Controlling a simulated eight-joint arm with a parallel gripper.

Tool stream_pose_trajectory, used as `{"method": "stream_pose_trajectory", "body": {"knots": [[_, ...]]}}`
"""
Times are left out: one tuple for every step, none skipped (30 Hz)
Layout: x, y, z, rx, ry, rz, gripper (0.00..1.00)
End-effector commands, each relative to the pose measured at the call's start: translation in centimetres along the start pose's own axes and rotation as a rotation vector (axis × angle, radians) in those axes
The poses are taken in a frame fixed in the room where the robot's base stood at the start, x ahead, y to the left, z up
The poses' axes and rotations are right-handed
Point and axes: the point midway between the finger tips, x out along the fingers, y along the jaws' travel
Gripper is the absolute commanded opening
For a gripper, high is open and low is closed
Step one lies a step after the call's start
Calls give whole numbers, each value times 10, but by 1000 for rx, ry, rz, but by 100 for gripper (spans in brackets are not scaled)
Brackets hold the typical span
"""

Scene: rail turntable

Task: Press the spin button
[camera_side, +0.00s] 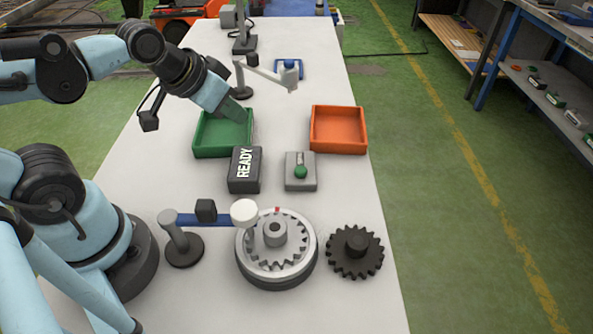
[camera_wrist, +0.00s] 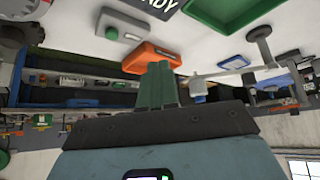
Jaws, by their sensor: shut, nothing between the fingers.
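The likely spin button is a green round knob (camera_side: 301,172) on a small grey box (camera_side: 300,184), right of the READY block, in the side view. It also shows as a green knob (camera_wrist: 111,32) at the top left of the wrist view. My gripper (camera_side: 234,112) is over the green tray in the side view, apart from the button and up and left of it. Its green fingers (camera_wrist: 160,84) are together and empty in the wrist view. The round turntable (camera_side: 277,268) with a toothed metal ring stands in front of the button box.
The READY block (camera_side: 244,170) stands between the green tray (camera_side: 203,151) and the button box. An orange tray (camera_side: 338,128) lies behind the button. A dark gear (camera_side: 355,252) sits right of the turntable. A post with an arm (camera_side: 243,78) stands farther back.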

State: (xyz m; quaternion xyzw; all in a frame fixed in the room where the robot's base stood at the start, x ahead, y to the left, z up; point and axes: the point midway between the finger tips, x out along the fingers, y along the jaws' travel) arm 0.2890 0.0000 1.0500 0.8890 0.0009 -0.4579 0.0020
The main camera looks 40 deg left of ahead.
Motion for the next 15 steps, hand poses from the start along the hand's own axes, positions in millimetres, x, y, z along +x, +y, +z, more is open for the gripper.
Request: {"method": "stream_pose_trajectory", "body": {"knots": [[0, 0, 0, 1, 0, 0, 0], [0, 0, 0, 2, 0, 0, 0], [0, 0, 0, 4, -1, 0, 0], [0, 1, -1, 7, -3, 1, 0], [0, 1, -2, 12, -6, 2, 0], [-1, 2, -3, 21, -13, 4, 0], [-1, 3, -5, 30, -20, 6, 0], [-1, 4, -6, 41, -30, 8, 0], [-2, 6, -9, 60, -46, 12, 0], [-2, 8, -12, 77, -59, 16, 0], [-3, 10, -15, 95, -75, 20, 0], [-4, 13, -19, 123, -96, 26, 0], [-4, 15, -22, 145, -114, 31, 0], [-4, 18, -25, 168, -132, 37, 0], [-5, 21, -29, 199, -156, 45, 0]]}}
